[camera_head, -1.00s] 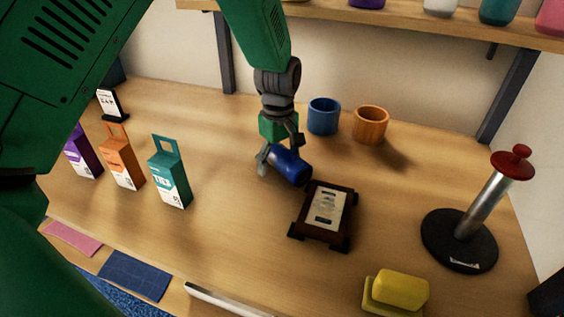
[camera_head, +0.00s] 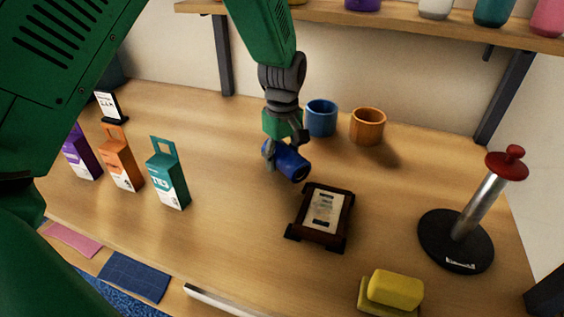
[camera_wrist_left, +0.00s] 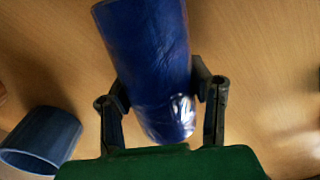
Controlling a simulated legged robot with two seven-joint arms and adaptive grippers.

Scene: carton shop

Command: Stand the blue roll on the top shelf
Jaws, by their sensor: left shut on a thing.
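The blue roll (camera_head: 292,163) is a dark blue cylinder, held tilted in my left gripper (camera_head: 284,152) above the middle of the table. In the left wrist view, the blue roll (camera_wrist_left: 150,60) lies between the two fingers of my left gripper (camera_wrist_left: 164,95), which touch its sides. The top shelf (camera_head: 400,22) is a wooden board on the back wall, above and behind the gripper, and its left part is partly hidden by my arm. My right gripper is not in view.
A blue cup (camera_head: 321,118) and an orange cup (camera_head: 367,126) stand behind the roll. A dark framed stand (camera_head: 324,216) is in front. Cartons (camera_head: 168,172) stand left, a roll holder (camera_head: 470,220) right. Several coloured containers (camera_head: 492,10) stand on the shelf.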

